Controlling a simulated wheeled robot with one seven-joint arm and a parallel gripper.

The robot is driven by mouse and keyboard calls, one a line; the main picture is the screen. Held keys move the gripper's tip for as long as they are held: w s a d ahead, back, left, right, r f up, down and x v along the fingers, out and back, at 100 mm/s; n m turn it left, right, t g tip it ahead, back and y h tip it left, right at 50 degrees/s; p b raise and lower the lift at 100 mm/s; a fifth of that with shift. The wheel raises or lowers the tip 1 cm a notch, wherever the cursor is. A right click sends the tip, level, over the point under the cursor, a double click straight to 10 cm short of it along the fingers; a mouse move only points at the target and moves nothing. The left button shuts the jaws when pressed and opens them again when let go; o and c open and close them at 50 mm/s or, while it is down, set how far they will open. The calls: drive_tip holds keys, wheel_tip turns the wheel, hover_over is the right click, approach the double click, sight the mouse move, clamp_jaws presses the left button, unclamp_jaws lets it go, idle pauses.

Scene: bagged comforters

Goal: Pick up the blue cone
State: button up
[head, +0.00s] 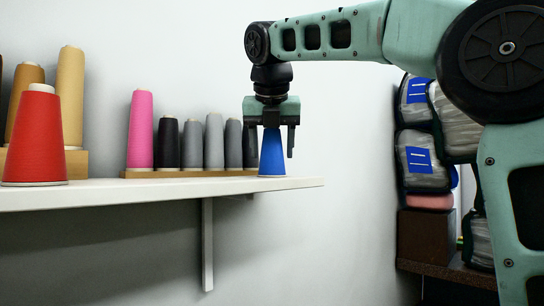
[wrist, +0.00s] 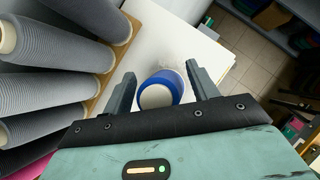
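The blue cone (head: 272,155) stands upright near the right end of the white shelf (head: 150,192). In the wrist view the blue cone (wrist: 160,90) shows from above, with its pale top, between the two fingers. My gripper (head: 271,150) is above the cone and points down. Its fingers are open, one on each side of the cone's upper part, and a gap shows between the cone and the right finger. My gripper also shows in the wrist view (wrist: 160,88). I cannot tell from the head view whether the left finger touches the cone.
Grey cones (head: 214,141), a black cone (head: 167,143) and a pink cone (head: 140,130) stand on a wooden strip left of my gripper. A red cone (head: 36,138) stands farther left. Bagged comforters (head: 424,160) are stacked at the right. The shelf ends just right of the blue cone.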

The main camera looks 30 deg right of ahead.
drive_tip(key=c, duration=0.8)
drive_tip(key=shift+r, duration=0.15)
wheel_tip(320, 180, up, 10)
drive_tip(key=shift+f+p, duration=0.1)
drive_tip(key=shift+p, duration=1.1)
